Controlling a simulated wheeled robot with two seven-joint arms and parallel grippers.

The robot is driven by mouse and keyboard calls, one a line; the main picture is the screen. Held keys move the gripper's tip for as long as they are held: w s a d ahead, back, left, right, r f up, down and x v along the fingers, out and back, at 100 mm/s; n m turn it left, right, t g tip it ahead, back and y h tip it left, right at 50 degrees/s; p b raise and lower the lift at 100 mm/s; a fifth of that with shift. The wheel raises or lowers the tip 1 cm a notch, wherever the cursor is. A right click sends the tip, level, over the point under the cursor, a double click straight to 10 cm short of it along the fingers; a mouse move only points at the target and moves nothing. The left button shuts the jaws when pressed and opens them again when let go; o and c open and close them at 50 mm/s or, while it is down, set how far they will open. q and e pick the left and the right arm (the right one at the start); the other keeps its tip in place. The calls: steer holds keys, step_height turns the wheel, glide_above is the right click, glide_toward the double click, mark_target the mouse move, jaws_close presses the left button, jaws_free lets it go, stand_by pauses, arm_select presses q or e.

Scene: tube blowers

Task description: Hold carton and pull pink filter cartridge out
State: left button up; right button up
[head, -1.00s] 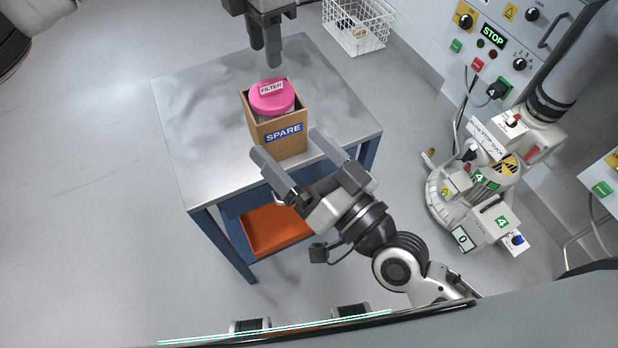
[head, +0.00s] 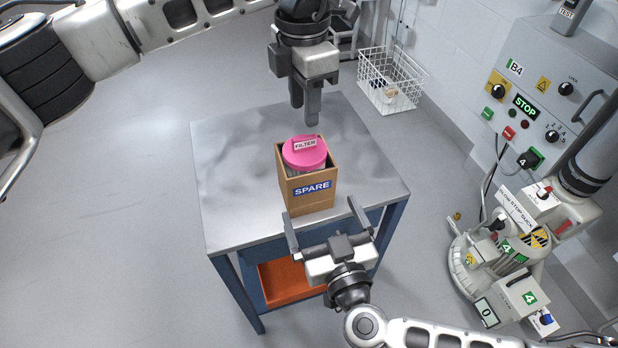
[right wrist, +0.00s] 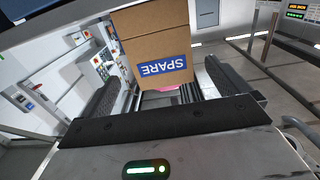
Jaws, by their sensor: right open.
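The open-topped brown carton (head: 311,205) with a blue SPARE label stands upright on the metal table. The pink-topped filter cartridge (head: 305,151) sits inside it, its round lid at the rim and its lower body hidden. My left gripper (head: 305,108) points down behind and above the carton, apart from the cartridge; its fingers look close together, and their gap is unclear. My right gripper (head: 322,208) is open and empty in front of the carton, one finger toward each side. In the right wrist view the carton (right wrist: 150,25) shows between the open fingers (right wrist: 168,95).
The table (head: 230,210) is otherwise bare, with an orange shelf (head: 290,282) below. A white wire basket (head: 390,85) stands behind to the right. A control panel (head: 545,105) and blower machine (head: 510,260) stand at the right.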

mark_target(305, 173)
steer(key=x, duration=1)
steer(key=shift+w+a, duration=0.1)
steer(key=shift+w, duration=0.3)
steer(key=shift+c, duration=0.3)
steer(key=c, duration=0.9)
